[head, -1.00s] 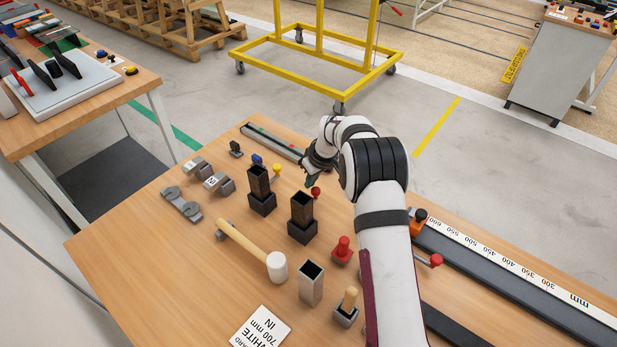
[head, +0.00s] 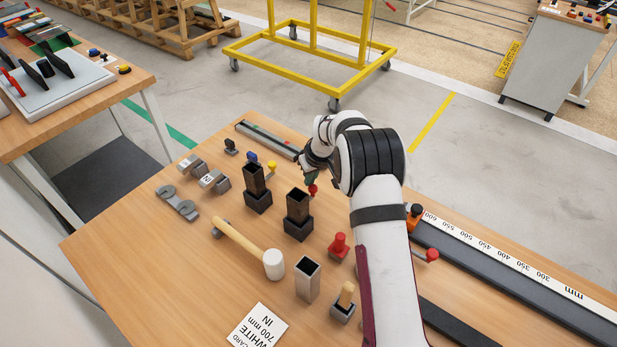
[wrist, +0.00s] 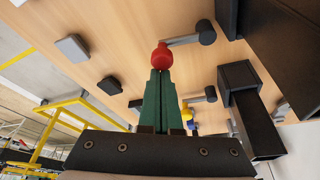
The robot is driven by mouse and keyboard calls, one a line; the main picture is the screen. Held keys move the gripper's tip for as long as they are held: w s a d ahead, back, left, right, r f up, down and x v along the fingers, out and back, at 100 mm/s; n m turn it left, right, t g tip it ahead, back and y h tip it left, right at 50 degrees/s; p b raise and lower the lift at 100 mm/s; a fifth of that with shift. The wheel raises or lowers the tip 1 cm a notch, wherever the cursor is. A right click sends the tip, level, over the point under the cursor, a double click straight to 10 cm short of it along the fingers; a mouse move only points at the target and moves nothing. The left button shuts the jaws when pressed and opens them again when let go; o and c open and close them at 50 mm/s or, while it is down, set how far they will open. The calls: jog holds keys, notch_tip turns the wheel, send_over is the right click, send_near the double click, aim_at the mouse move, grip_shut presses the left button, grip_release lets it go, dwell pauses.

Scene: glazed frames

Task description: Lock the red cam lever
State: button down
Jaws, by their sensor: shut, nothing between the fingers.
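The red cam lever shows in the head view as a red ball knob (head: 312,189) just behind the front black square post. In the wrist view its red ball (wrist: 162,57) sits on a grey arm that runs right to a dark round hub. My gripper (head: 310,181) is over the knob in the head view, with its fingers pointing down. In the wrist view the green fingers of my gripper (wrist: 160,72) are together and empty, their tips at the edge of the ball. I cannot tell whether they touch it. The lever's base is partly hidden in the head view.
Two black square posts (head: 299,204) stand close to the left of my gripper. Blue (head: 251,156) and yellow (head: 271,167) knobs are behind them. A mallet (head: 245,243), a red-topped piece (head: 339,246) and a ruler rail (head: 500,255) lie nearer. Bare wood lies at the table's left front.

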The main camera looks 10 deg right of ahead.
jog(key=m, duration=0.2)
jog(key=s+d+m+h, duration=0.1)
jog(key=shift+s+d+m, duration=0.2)
jog(key=shift+s+m, duration=0.1)
jog(key=shift+m, duration=0.1)
jog(key=s+m, duration=0.1)
jog(key=s+d+m+h, duration=0.1)
jog(key=m, duration=0.1)
jog(key=shift+m, duration=0.3)
jog(key=shift+s+m+h, duration=0.5)
jog(key=shift+s+m, duration=0.05)
jog(key=shift+m, duration=0.55)
jog(key=shift+s, duration=0.75)
